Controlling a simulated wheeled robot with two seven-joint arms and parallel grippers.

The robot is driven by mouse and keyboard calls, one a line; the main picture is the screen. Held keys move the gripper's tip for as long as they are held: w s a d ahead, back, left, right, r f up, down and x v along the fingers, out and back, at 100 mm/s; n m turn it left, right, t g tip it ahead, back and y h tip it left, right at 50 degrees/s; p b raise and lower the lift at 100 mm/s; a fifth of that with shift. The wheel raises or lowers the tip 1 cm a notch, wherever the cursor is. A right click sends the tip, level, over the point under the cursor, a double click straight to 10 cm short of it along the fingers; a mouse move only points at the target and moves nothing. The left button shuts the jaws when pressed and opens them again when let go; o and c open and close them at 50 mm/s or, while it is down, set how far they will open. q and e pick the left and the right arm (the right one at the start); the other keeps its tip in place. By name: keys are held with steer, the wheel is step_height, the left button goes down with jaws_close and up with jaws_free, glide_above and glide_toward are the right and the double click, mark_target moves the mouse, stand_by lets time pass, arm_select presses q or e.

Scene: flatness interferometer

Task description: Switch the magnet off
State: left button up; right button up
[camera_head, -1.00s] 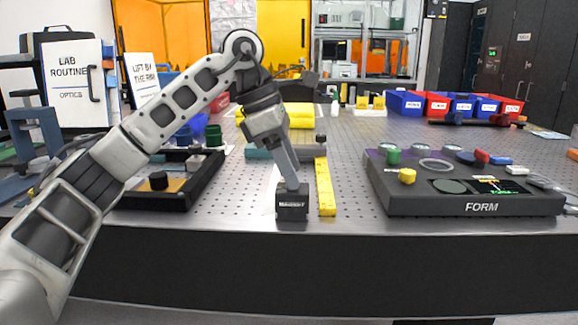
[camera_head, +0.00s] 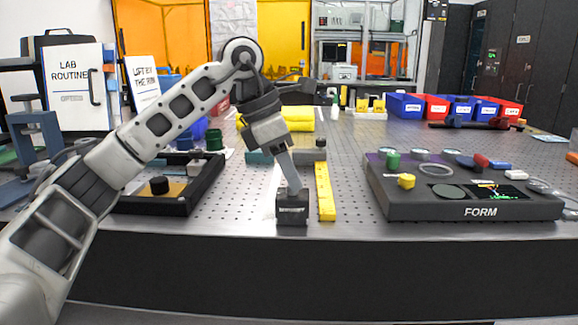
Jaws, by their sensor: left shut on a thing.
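The magnet is a small black block (camera_head: 292,211) with a pale label, standing at the front edge of the perforated table, just left of the yellow strip. My left gripper (camera_head: 293,188) comes down from above and its tips are at the top of the block. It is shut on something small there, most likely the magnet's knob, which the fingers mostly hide. My right gripper does not show in this view.
A yellow strip (camera_head: 325,192) lies close on the right of the block. The dark FORM console (camera_head: 471,211) stands further right. A black tray (camera_head: 187,205) with a dark knob is to the left. Coloured bins (camera_head: 437,107) stand at the back right.

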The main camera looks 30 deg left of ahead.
arm_select(q)
steer(key=shift+r+n+p, duration=0.1)
steer(key=shift+n+p, duration=0.2)
steer(key=shift+n, duration=0.6)
steer(key=shift+d+n+t+y+p, duration=0.1)
steer(key=shift+n+t+y+p, duration=0.3)
steer(key=shift+n, duration=0.5)
steer(key=n+y, duration=0.1)
steer(key=n, duration=0.1)
steer(key=shift+n+t+p, duration=0.3)
steer(key=shift+n, duration=0.1)
steer(key=n+y, duration=0.1)
steer(key=n, duration=0.1)
steer(key=shift+d+n+p, duration=0.15)
steer(key=shift+n+p, duration=0.15)
steer(key=n+y+p, duration=0.1)
steer(key=n+y, duration=0.1)
steer(key=n, duration=0.2)
steer(key=shift+d+n, duration=0.1)
steer(key=shift+n, duration=0.3)
steer(key=shift+n+y, duration=0.3)
steer(key=shift+n, duration=0.6)
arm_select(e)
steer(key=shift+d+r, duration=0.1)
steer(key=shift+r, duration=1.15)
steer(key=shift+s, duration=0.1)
arm_select(q)
steer(key=o, duration=1)
